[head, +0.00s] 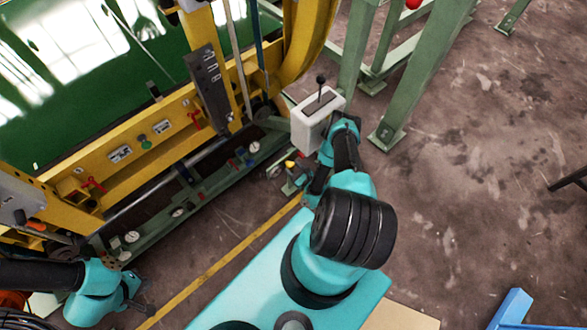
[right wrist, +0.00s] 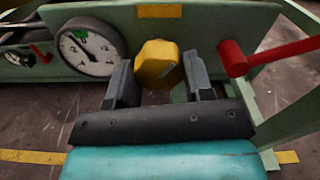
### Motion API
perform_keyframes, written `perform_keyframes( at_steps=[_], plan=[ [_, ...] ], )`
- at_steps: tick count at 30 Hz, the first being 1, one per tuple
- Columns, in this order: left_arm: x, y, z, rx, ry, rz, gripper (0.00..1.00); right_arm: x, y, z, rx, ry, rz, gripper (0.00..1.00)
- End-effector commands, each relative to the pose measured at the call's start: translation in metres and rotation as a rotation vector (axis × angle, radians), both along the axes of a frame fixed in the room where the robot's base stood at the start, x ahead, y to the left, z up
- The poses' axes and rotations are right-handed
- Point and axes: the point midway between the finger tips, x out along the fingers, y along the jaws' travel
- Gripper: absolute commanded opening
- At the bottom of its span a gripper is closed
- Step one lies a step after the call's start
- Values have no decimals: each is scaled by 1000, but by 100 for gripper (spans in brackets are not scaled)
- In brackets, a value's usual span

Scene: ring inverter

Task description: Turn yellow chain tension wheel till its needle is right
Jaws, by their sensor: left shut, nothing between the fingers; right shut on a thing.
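The yellow chain tension wheel (right wrist: 157,66) is a faceted knob on the green panel, between the dark fingers of my right gripper (right wrist: 158,80). The right gripper is shut on it. A round white gauge (right wrist: 92,47) is just left of the wheel, with a small green mark near its upper left. Its dark needle appears to point to the upper left, close to the green mark; the exact reading is too small to tell. In the head view the right gripper (head: 293,182) is at the right end of the green rail. My left gripper (head: 146,309) is shut and empty at lower left.
A red lever (right wrist: 268,55) sticks out right of the wheel. A second gauge (right wrist: 19,53) is farther left. A light box with a black lever (head: 311,120) stands beyond my right gripper. A yellow floor line (head: 222,262) runs before the machine; open floor lies right.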

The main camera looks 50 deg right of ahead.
Motion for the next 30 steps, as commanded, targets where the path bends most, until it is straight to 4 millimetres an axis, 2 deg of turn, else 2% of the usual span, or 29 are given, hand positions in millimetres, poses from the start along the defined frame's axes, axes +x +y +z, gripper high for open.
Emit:
perform_keyframes(
  at_steps=[6,12,27,28,30],
  plan=[
    [0,0,0,0,0,0,0,0,1,0,147,-13,-1,24],
    [0,0,0,0,0,0,0,0,1,0,224,-20,-1,24],
    [0,0,0,0,0,0,0,0,1,0,251,-22,-1,24],
    [0,0,0,0,0,0,0,0,1,0,251,-22,-1,48],
    [0,0,0,0,0,0,0,0,1,0,250,-22,-1,55]
  ],
)
